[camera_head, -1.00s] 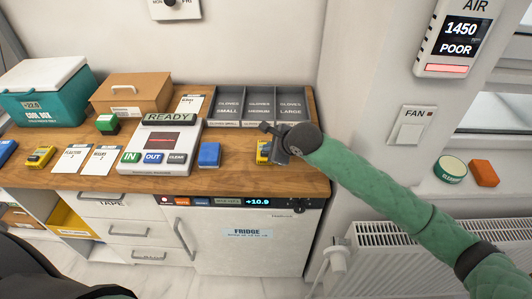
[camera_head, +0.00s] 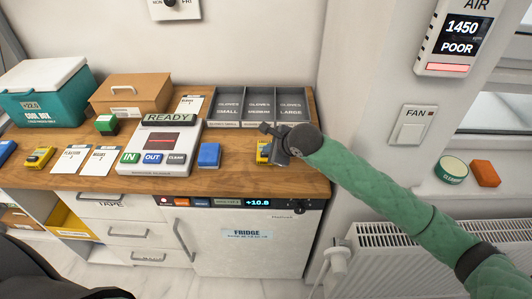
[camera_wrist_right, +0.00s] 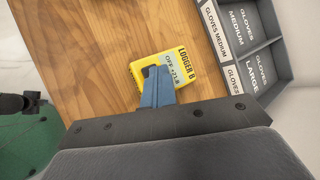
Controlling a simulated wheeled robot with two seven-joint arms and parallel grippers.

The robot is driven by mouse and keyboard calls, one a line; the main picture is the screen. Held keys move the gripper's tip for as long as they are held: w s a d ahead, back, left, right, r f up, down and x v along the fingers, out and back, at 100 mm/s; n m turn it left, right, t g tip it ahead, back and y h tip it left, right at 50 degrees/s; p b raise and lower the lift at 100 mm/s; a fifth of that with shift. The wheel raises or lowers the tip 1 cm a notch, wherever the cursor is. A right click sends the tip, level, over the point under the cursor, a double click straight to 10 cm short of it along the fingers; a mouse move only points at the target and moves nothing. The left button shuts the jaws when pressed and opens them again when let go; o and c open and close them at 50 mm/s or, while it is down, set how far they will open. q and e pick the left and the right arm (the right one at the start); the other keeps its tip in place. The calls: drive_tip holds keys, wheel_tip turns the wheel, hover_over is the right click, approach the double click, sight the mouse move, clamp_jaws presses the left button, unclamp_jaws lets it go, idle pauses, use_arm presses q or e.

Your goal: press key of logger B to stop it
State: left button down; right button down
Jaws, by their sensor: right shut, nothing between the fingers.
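Logger B (camera_wrist_right: 184,62) is a small yellow device lying on the wooden counter. In the right wrist view its label reads "LOGGER B" and its small display shows "OFF" with a number beside it. In the head view logger B (camera_head: 262,150) is partly covered by my right gripper (camera_head: 272,142). The right gripper is shut and empty. In the wrist view its blue-grey fingertips (camera_wrist_right: 157,82) are over the lower left part of the logger and hide its key; I cannot tell whether they touch it. My left gripper is not in view.
A blue box (camera_head: 209,155) and the READY console (camera_head: 130,168) stand left of logger B. Grey glove trays (camera_head: 245,125) stand behind it. Another yellow device (camera_head: 39,157) lies far left. The counter's right end is beside the wall.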

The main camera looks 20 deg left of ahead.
drive_tip(key=shift+r, duration=0.8)
drive_tip(key=shift+r, duration=2.5)
